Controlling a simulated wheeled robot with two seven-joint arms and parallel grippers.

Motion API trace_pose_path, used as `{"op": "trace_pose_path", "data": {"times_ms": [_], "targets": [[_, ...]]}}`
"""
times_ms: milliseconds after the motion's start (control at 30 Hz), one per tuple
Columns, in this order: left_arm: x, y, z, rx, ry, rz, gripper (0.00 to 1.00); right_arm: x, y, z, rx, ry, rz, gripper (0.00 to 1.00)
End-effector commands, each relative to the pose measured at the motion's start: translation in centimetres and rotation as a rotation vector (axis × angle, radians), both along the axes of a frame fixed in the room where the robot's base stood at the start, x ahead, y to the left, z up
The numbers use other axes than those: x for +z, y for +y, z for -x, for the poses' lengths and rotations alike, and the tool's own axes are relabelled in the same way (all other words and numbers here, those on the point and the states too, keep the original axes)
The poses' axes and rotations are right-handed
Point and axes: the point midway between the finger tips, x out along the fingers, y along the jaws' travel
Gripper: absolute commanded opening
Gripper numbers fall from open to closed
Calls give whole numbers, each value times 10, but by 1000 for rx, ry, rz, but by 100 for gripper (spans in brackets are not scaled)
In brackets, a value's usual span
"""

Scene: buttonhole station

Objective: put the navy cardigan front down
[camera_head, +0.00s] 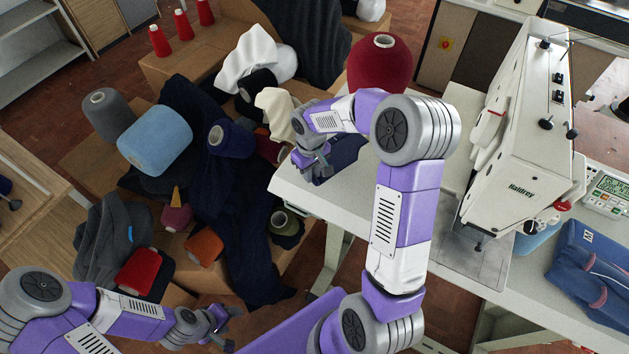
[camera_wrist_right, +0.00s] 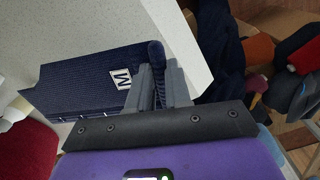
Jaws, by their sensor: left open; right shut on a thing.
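The navy cardigan front (camera_wrist_right: 85,82) is a dark blue knitted panel with a white M label. My right gripper (camera_wrist_right: 158,88) is shut on its rolled edge in the right wrist view. In the head view the cardigan front (camera_head: 347,157) shows beside and below my right gripper (camera_head: 324,166), partly hidden by the arm, over the left end of the white table (camera_head: 297,195). I cannot tell whether the panel touches the tabletop. My left gripper (camera_head: 226,322) is open and empty at the bottom left, low and away from the table.
A dark red cone (camera_head: 380,65) stands at the table's back. A white sewing machine (camera_head: 525,125) takes up the right side, with a folded blue garment (camera_head: 590,275) in front. Cartons with yarn cones and dark cloth (camera_head: 250,220) crowd the left.

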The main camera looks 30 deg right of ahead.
Motion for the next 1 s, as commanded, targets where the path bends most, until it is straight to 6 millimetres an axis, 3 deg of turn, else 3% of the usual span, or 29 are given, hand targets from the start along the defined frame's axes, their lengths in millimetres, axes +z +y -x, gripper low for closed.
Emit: {"op": "trace_pose_path", "data": {"times_ms": [333,767,800,933,1000], "targets": [[-15,0,0,0,0,0,54,-49,0,0,-1,1,0,0],[-18,0,0,0,0,0,54,-56,0,0,-1,-2,0,0],[-17,0,0,0,0,0,54,-55,0,0,-1,-2,0,24],[-17,0,0,0,0,0,54,-55,0,0,-1,-2,0,44],[-17,0,0,0,0,0,54,-55,0,0,-1,-2,0,44]]}}
